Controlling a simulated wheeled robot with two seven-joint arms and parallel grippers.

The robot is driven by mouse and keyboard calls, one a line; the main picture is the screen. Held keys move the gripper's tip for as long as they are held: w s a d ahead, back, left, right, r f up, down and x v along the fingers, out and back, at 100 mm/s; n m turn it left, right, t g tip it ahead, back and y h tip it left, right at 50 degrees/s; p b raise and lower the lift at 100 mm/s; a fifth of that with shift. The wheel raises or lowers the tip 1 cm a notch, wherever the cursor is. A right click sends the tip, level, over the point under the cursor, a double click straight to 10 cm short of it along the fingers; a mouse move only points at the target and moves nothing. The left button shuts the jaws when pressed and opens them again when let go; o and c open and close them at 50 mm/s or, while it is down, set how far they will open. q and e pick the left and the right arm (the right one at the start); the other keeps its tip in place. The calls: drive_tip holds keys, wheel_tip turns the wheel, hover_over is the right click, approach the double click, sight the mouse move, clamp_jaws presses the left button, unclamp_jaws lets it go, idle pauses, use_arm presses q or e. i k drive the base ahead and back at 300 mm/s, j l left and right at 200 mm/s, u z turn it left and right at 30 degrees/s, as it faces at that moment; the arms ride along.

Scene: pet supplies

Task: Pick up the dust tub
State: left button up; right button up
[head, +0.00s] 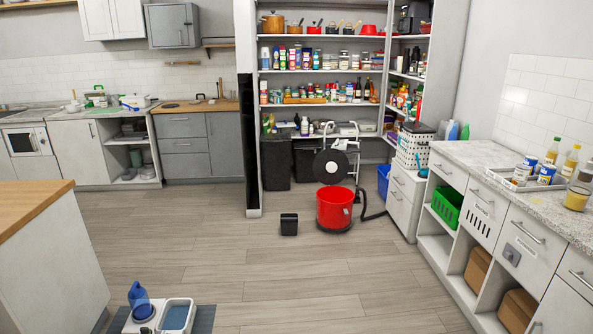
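A round red tub (336,207) with a black base stands upright on the wood floor in front of the pantry shelves. It looks like the dust tub. Its top looks open and its inside is red. A black hose (371,214) lies on the floor at its right side. A round black part with a pale centre (331,166) rests against a white step stool (352,151) behind it. Neither of my grippers is in view.
A small black bin (289,224) stands left of the tub. A wood-topped island (40,240) is at left, and a drawer counter (500,190) runs along the right. A blue jug (139,299) and a grey-white basin (177,315) sit in front. The middle floor is clear.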

sight(289, 225)
drive_tip(key=i+l+u, duration=0.1)
drive_tip(key=i+u, duration=0.15)
drive_tip(key=i, duration=1.6)
drive_tip(key=i+z, duration=0.1)
drive_tip(key=i, duration=0.5)
drive_tip(key=i+z, duration=0.15)
drive_tip(key=i, duration=0.45)
drive_tip(key=i+j+z, duration=0.1)
drive_tip(key=i, duration=0.5)
drive_tip(key=j, duration=0.1)
